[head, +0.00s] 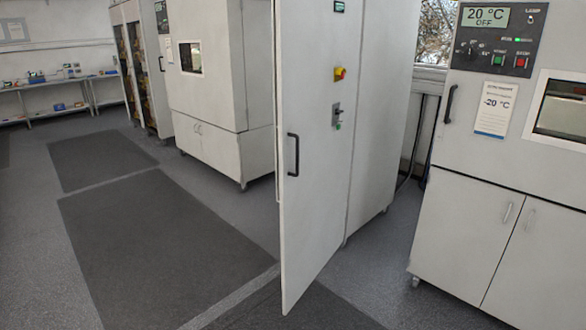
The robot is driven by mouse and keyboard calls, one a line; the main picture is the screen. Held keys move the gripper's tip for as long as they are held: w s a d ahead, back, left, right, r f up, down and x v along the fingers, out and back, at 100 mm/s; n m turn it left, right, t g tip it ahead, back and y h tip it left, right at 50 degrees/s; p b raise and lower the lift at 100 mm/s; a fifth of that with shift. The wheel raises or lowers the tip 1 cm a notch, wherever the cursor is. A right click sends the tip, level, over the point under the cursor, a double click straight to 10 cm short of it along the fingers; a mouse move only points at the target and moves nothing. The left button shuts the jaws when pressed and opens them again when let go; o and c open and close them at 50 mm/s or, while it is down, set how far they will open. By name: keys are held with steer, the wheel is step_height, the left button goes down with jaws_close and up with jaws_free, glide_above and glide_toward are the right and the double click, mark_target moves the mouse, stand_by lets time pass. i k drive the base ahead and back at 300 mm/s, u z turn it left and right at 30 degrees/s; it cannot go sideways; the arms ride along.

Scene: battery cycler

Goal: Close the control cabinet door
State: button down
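The control cabinet (385,110) is a tall off-white cabinet right of the picture's middle. Its door (315,190) stands open, swung out towards me from the cabinet body. The door's outer face is turned to me, and its free edge is on the left, nearest me. A black bar handle (293,155) sits near that free edge. A red and yellow switch (339,74) and a small lock plate (336,115) are on the same face. The inside of the cabinet is hidden behind the door. My gripper is not in view.
A test chamber (480,180) on castors, its display reading 20 °C OFF, stands on the right. Another white chamber (210,90) stands behind the door to the left. A dark floor mat (165,245) lies left of the door. The floor there is clear. Shelves (55,85) line the far wall.

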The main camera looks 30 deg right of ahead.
mark_target(313, 39)
steer(key=z, duration=0.15)
steer(key=i, duration=0.95)
steer(key=u, duration=0.1)
